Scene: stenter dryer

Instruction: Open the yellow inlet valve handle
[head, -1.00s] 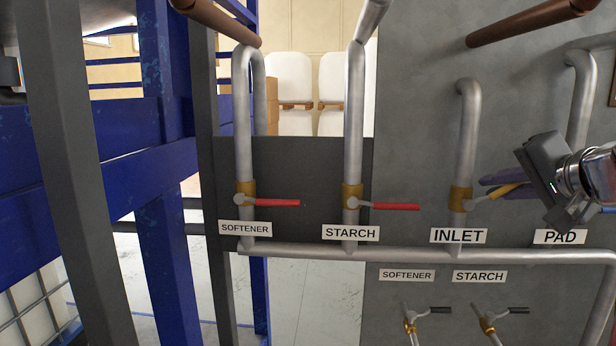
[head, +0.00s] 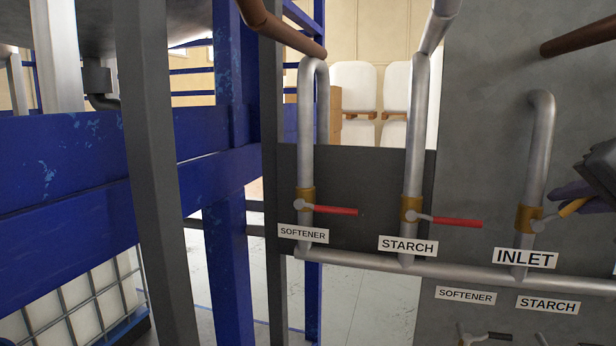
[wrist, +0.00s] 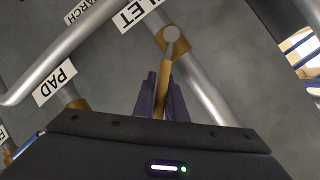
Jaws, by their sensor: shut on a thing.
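The yellow inlet valve handle (head: 574,207) sits on the brass valve body (head: 528,218) of the pipe above the INLET label (head: 525,258). It slants up to the right from its pivot. My gripper (head: 572,196) is at the right edge of the head view, partly cut off. In the wrist view, its two dark purple fingers (wrist: 163,97) lie on either side of the yellow handle (wrist: 165,75), shut on it. The handle's round grey pivot (wrist: 171,34) shows beyond the fingertips. The handle's outer end is hidden by the gripper.
Red handles stand out sideways on the SOFTENER (head: 335,210) and STARCH (head: 458,222) pipes to the left. A horizontal pipe (head: 450,271) runs below them. A PAD label (wrist: 55,83) is near the gripper. Blue frame beams (head: 80,165) and a grey post (head: 155,170) fill the left.

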